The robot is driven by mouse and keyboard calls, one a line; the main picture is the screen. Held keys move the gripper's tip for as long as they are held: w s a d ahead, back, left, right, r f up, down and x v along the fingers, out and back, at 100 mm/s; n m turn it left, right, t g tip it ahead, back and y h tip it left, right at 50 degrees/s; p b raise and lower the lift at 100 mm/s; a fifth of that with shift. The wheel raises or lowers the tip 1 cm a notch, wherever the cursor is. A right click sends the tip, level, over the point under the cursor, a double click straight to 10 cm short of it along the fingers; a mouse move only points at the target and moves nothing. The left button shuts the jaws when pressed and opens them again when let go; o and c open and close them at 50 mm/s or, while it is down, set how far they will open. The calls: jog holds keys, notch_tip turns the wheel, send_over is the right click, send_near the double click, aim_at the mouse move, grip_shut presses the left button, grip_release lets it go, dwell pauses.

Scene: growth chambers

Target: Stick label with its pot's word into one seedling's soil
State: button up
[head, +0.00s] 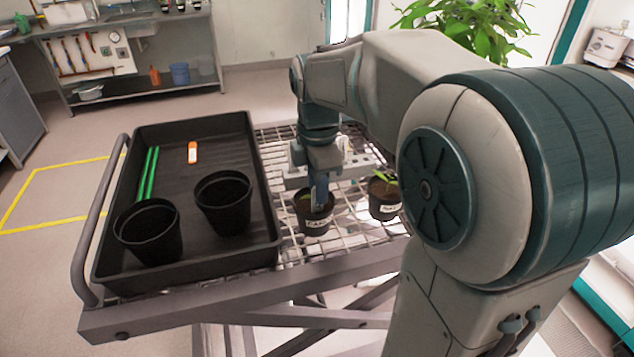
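Two small dark pots with soil stand on the wire rack. The nearer seedling pot (315,222) has a white strip with a word I cannot read, and the other seedling pot (384,198) to its right shows green leaves and a white strip too. My gripper (319,204) points down at the nearer pot, with its fingertips at or just above the soil. Its fingers overlap in this view, so I cannot tell whether they are open or hold a label.
The black tray (250,150) fills the rack's left side. It holds two empty black pots (147,232) (223,202) and two green sticks (148,174). My arm covers the right side.

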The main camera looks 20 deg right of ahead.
notch_tip(320, 180, up, 22)
jog(key=p, duration=0.8)
dwell(0.6)
jog(key=shift+f, duration=0.15)
jog(key=s+f+m+t, duration=0.3)
jog(key=s+f+m, duration=1.1)
jog(key=f+m, duration=0.3)
jog(key=shift+s+m+t, duration=0.2)
jog(key=shift+m+t, duration=0.2)
jog(key=shift+m, duration=0.4)
